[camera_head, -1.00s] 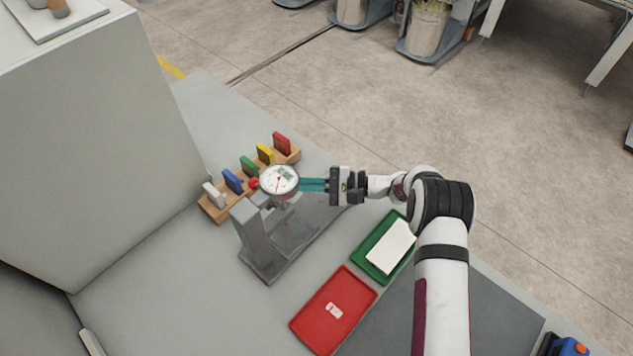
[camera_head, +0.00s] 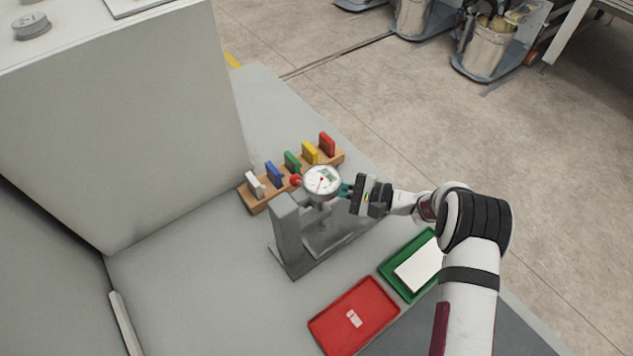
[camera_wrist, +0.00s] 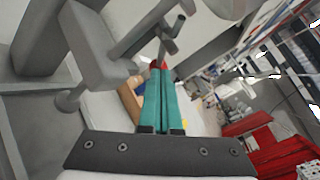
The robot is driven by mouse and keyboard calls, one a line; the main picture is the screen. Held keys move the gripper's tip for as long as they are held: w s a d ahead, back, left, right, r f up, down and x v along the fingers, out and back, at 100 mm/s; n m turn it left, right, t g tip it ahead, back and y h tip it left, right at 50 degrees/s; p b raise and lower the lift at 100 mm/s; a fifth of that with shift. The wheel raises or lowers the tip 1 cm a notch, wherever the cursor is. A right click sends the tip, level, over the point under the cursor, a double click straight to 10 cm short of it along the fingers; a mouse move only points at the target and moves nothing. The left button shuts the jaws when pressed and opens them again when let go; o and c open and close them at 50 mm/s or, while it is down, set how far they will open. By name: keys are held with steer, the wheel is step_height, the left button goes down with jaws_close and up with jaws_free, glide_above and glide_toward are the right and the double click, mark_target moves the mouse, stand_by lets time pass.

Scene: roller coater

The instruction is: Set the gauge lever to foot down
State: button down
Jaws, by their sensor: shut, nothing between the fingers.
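The gauge (camera_head: 321,182) has a round white dial and sits on a grey stand (camera_head: 290,235). A red knob (camera_head: 295,180), apparently the lever's end, shows at the dial's left edge. The gauge foot is not clearly visible.
A wooden rack (camera_head: 255,203) of several coloured blocks stands close behind the gauge. A green tray (camera_head: 390,277) with a white sheet and a red tray (camera_head: 340,312) with a small white piece lie in front. A large grey cabinet (camera_head: 120,130) stands left. Bare table lies front left.

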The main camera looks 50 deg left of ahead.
steer(key=shift+a+n+g+y, duration=0.2)
steer(key=shift+n+g+y, duration=0.1)
steer(key=shift+y, duration=0.1)
steer(key=shift+s+a+r+n+g+y, duration=0.1)
steer(key=shift+a+r+n+g+y, duration=0.3)
steer(key=shift+r, duration=0.5)
steer(key=shift+s+a+r+n+g+y, duration=0.1)
steer(key=shift+a+r+n+g+y, duration=0.1)
steer(key=shift+a+r+n+g, duration=0.5)
steer(key=shift+d+r+t, duration=0.1)
steer(key=shift+d+t, duration=0.15)
steer(key=shift+t, duration=0.15)
steer(key=v, duration=1.6)
steer(key=shift+a, duration=0.1)
